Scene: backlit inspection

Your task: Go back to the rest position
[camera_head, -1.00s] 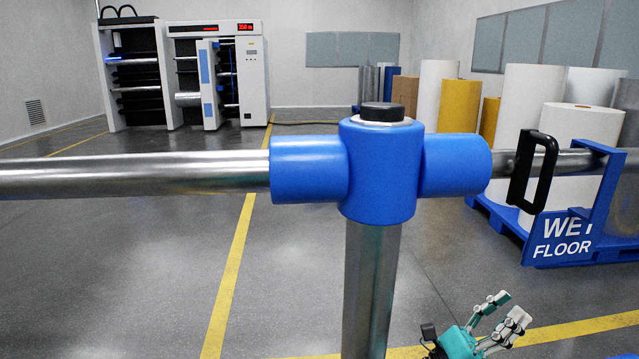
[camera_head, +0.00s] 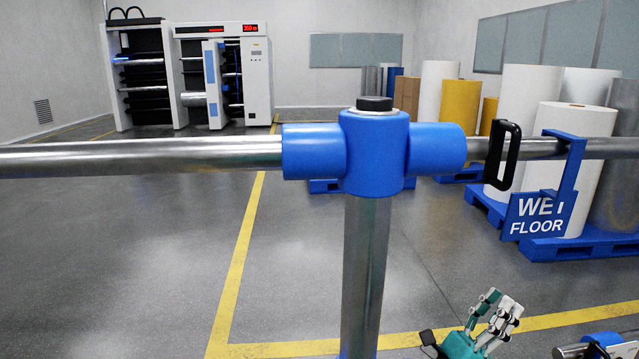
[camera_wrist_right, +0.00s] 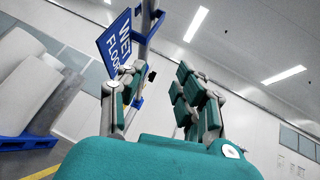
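My right gripper (camera_head: 498,302) is low at the right of the head view, with teal and grey fingers pointing up. In the right wrist view its fingers (camera_wrist_right: 157,82) stand apart with nothing held between them, so it is open and empty. In the head view it is below the blue "WET FLOOR" sign (camera_head: 537,217) and apart from it. The sign also shows past the fingers in the wrist view (camera_wrist_right: 115,43). My left gripper is not in view.
A metal rail (camera_head: 130,157) with a blue joint (camera_head: 375,150) and a post (camera_head: 366,270) crosses in front of me. A black handle (camera_head: 506,155) hangs on it. Behind are white rolls (camera_head: 578,130) on blue pallets (camera_head: 572,248) and a rack machine (camera_head: 255,75). The floor at left is clear.

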